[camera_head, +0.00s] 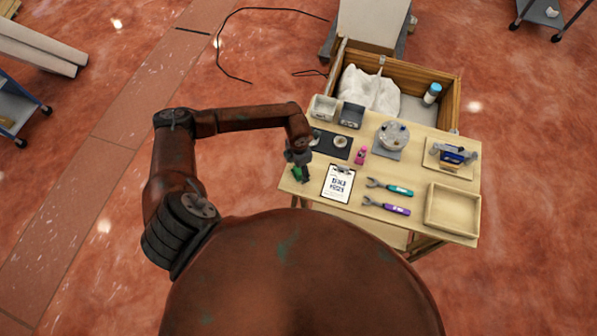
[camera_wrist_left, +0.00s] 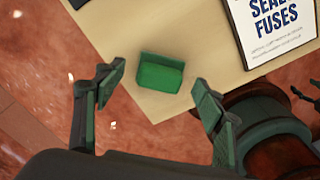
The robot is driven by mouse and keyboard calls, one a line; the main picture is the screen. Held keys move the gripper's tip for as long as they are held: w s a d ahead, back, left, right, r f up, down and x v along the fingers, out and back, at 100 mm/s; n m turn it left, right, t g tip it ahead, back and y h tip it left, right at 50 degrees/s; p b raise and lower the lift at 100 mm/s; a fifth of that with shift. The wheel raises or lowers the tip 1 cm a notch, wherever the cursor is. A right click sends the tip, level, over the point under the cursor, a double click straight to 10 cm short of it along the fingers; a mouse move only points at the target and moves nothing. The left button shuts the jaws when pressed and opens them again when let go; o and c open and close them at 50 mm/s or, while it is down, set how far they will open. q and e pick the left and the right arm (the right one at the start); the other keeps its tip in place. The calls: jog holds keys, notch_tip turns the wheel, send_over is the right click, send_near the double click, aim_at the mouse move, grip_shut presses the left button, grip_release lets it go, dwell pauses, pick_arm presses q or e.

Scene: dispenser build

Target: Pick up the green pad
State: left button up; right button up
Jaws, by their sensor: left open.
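The green pad (camera_wrist_left: 161,74) is a small green block lying on the light wooden table (camera_wrist_left: 118,32), near its edge, in the left wrist view. In the head view the green pad (camera_head: 297,173) shows only in part at the table's left side, partly hidden by my gripper. My left gripper (camera_head: 301,168) is above it there. In the left wrist view my left gripper (camera_wrist_left: 155,95) has its two fingers spread wide, with the pad between and beyond them. It is empty. My right gripper is not in view.
A clipboard (camera_head: 338,184) lies right of the pad. Wrenches with teal (camera_head: 400,190) and purple (camera_head: 396,209) handles, a pink item (camera_head: 361,155), a dark mat (camera_head: 325,150) and a wooden tray (camera_head: 430,222) share the table. A crate (camera_head: 455,95) stands behind.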

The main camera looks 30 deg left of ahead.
pick_arm(q)
jog(key=shift+f, duration=0.65)
jog(key=shift+c, duration=0.5)
jog(key=c, duration=1.3)
jog(key=shift+r, duration=0.15)
